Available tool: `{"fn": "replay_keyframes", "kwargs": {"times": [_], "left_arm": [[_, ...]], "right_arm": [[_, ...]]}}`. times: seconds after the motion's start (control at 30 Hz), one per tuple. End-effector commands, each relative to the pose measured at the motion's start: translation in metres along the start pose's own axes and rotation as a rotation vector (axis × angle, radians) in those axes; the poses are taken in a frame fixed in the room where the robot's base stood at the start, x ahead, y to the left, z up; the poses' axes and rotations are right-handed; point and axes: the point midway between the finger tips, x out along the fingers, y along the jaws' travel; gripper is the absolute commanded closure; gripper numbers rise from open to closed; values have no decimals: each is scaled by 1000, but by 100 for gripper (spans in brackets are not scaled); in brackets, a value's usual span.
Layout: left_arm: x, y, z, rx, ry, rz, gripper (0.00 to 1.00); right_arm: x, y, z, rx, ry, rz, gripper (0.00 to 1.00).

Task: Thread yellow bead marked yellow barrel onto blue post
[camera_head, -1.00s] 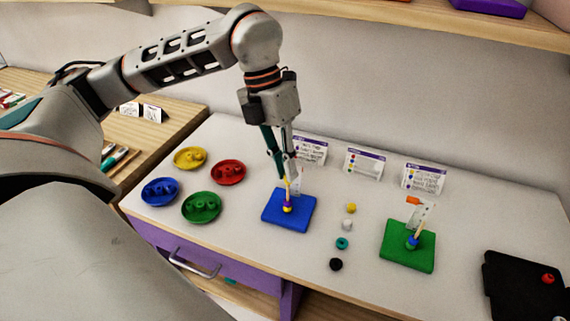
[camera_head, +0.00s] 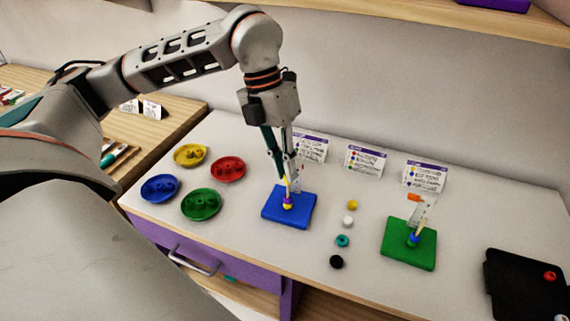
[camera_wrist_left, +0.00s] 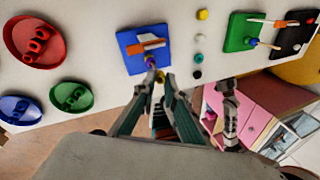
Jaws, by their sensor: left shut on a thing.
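The blue board (camera_head: 270,214) lies flat on the table with a thin post standing on it. A purple bead (camera_head: 287,203) with yellow beside it sits low on the post; the purple bead also shows in the wrist view (camera_wrist_left: 151,61). My left gripper (camera_head: 285,177) points down over the board, close to the post. Its fingers (camera_wrist_left: 158,82) are shut on a small yellow bead (camera_wrist_left: 160,77), mostly hidden between the tips. I cannot tell whether this bead is around the post or beside it.
Loose yellow (camera_head: 352,205), white (camera_head: 348,221), teal (camera_head: 343,241) and black (camera_head: 336,262) beads lie right of the blue board. A green board (camera_head: 396,250) and a black tray (camera_head: 497,290) are farther right. Coloured dishes (camera_head: 201,217) stand left. Cards (camera_head: 365,161) stand behind.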

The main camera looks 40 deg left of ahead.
Motion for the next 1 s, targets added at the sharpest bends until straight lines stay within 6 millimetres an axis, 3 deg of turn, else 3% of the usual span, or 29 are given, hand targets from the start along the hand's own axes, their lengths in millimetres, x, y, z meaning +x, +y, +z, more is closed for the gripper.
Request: {"fn": "replay_keyframes", "kwargs": {"times": [0.47, 1.0], "left_arm": [[14, 4, 0, 0, 2, 0, 99], [3, 0, 0, 2, -1, 0, 99]], "right_arm": [[4, -2, 10, 2, -7, -2, 60], [-1, 0, -3, 0, 4, 1, 60]]}}
